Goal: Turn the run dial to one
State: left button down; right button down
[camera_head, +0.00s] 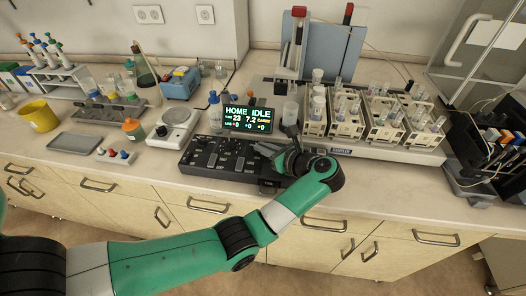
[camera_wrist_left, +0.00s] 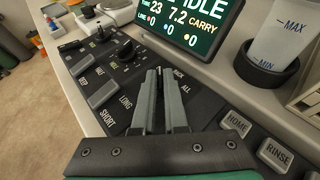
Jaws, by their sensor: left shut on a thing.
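The black control panel (camera_head: 215,158) lies on the bench in front of the lit display (camera_head: 247,120), which reads HOME IDLE. My left gripper (camera_head: 284,153) reaches down onto the panel's right part. In the left wrist view its two grey fingers (camera_wrist_left: 159,80) are close together over the panel, shut on a dial that they almost wholly hide. Printed words beside the fingertips, one seeming to read RACK and one ALL, suggest this is the run dial. Its pointer and setting are hidden. My right gripper is not in view.
HOME (camera_wrist_left: 237,122) and RINSE (camera_wrist_left: 275,155) buttons sit right of the fingers. Another black knob (camera_wrist_left: 125,48) and grey keys (camera_wrist_left: 103,93) lie left. A clear cup (camera_wrist_left: 280,35) stands behind. Racks of vials (camera_head: 385,118) stand right of the panel; a white hotplate (camera_head: 174,127) stands left.

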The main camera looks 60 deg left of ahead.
pick_arm(q)
jog(key=c, duration=1)
grip_release()
jog(key=shift+o, duration=0.2)
jog(key=p+v, duration=0.1)
jog(key=v, duration=0.6)
jog(key=shift+w+d+r, duration=0.1)
jog(key=shift+d+r, duration=0.05)
jog(key=shift+r, duration=0.1)
jog(key=p+v, duration=0.1)
jog(key=p, duration=0.1)
jog(key=p+v, duration=0.2)
jog(key=shift+d+r, duration=0.2)
jog(key=shift+r, duration=0.2)
jog(key=shift+w+d+p, duration=0.1)
jog(key=shift+d+p, duration=0.1)
jog(key=shift+p, duration=0.35)
jog(key=shift+d+f, duration=0.15)
jog(key=shift+f, duration=0.1)
